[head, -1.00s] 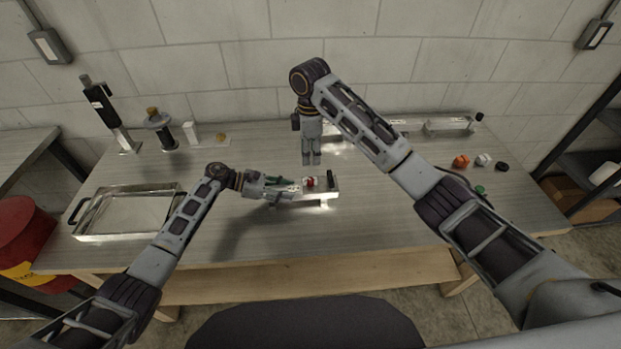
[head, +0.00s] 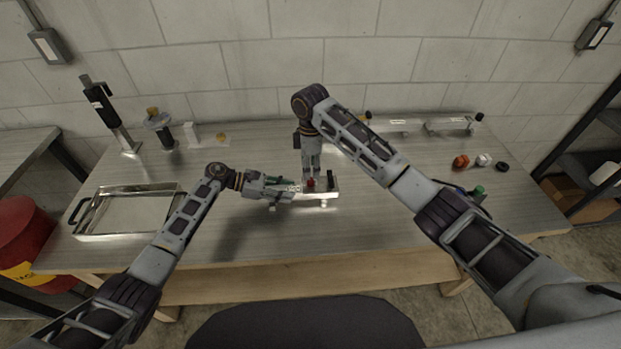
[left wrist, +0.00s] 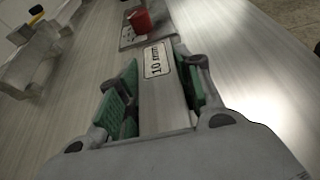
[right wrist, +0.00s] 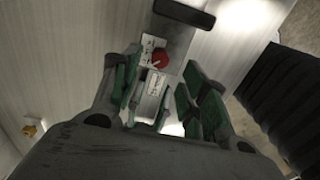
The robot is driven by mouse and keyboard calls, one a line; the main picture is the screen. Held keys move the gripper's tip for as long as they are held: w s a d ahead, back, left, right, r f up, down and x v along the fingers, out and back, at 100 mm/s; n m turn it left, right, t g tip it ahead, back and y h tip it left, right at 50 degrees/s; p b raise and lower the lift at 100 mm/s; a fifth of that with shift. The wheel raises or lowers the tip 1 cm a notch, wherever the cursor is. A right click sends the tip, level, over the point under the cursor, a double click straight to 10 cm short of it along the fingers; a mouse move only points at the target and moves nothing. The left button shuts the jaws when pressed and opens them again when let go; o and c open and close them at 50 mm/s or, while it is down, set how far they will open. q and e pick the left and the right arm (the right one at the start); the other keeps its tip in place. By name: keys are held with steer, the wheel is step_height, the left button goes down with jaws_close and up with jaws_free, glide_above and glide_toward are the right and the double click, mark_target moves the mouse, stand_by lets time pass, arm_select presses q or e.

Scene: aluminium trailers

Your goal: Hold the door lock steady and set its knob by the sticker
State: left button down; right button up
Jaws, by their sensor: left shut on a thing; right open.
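The door lock (head: 326,194) is a pale metal bar raised a little above the bench, with a red knob (head: 310,184) and an upright black part (head: 330,177). My left gripper (head: 288,191) is shut on the bar's left end. In the left wrist view the bar lies between the green pads, and a white sticker (left wrist: 156,60) appears to read "10 mm"; the red knob (left wrist: 140,22) is beyond it. My right gripper (head: 312,176) is open, pointing down just above the knob. In the right wrist view the knob (right wrist: 160,59) shows between and beyond the fingertips, beside white printed labels (right wrist: 153,84).
A metal tray (head: 130,213) lies at the left. Several small coloured knobs (head: 461,162) lie at the right. More metal bar assemblies (head: 450,126) stand along the back behind my right arm. The front middle of the bench is clear.

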mark_target(310, 182)
steer(key=shift+f, duration=2.9)
steer(key=shift+c, duration=0.3)
jaws_close()
